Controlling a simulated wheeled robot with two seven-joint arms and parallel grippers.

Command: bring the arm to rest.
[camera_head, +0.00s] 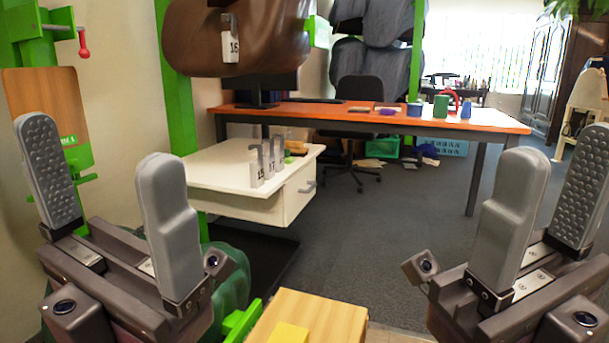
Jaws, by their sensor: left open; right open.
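My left gripper (108,190) is at the lower left, its two grey fingers spread wide with nothing between them. My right gripper (540,205) is at the lower right, also spread and empty. Both point up and away from me, apart from the things around them. A brown saddle (195,45) hangs on the green rack at the top left, with a white tag (229,47) marked 16 hooked on it.
A white drawer cabinet (225,182) bears several numbered tags (256,172). A wooden block with a yellow patch (312,318) lies low between my grippers. A green post (176,100) stands near my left gripper. An orange-topped desk (350,115) stands behind; grey floor (390,240) is clear.

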